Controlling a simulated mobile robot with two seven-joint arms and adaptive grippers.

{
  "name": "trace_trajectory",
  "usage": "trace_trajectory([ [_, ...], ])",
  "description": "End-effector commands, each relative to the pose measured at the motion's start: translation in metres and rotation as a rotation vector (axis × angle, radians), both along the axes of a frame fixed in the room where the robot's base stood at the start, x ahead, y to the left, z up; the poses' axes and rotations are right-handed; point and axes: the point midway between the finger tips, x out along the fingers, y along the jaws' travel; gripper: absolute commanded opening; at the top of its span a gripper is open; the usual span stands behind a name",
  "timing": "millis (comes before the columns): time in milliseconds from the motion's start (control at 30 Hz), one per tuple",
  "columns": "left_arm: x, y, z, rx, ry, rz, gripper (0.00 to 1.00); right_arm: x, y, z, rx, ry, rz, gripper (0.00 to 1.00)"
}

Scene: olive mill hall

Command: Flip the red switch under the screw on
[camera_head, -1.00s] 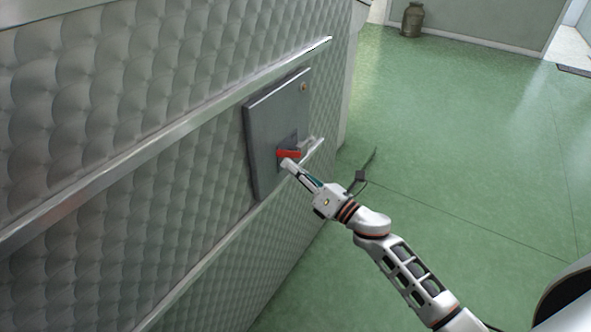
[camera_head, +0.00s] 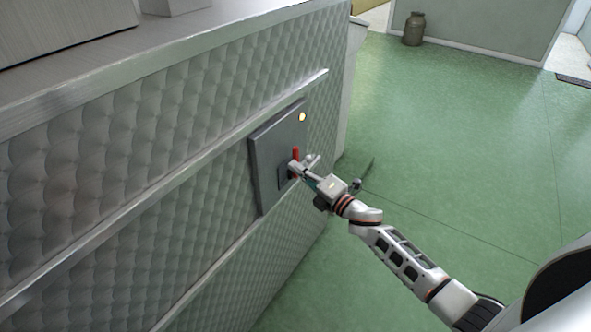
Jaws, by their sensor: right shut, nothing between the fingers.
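The red switch (camera_head: 296,154) is on a grey panel (camera_head: 268,150) fixed to the patterned metal side of the machine. Its red lever points upward. The screw's place on the panel, above the switch, shows a small round spot (camera_head: 302,117) that looks bright yellow, like a lit lamp. My right gripper (camera_head: 296,168) is shut and empty, its tips at the lower part of the lever; whether they touch it I cannot tell. The gripper partly hides the switch's base. My left gripper is not in view.
Metal rails (camera_head: 205,130) run along the machine's side above and below the panel. Green floor (camera_head: 450,150) lies open to the right. A metal can (camera_head: 413,30) stands far back by the wall.

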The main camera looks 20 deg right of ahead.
Motion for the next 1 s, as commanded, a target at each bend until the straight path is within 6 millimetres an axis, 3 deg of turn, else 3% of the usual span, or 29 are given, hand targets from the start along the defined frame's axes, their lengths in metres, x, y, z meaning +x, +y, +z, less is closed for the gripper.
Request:
trace_trajectory([
  [1000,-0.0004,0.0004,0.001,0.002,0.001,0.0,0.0,0.0056,-0.007,0.0048,-0.003,-0.004,-0.003,0.0],
])
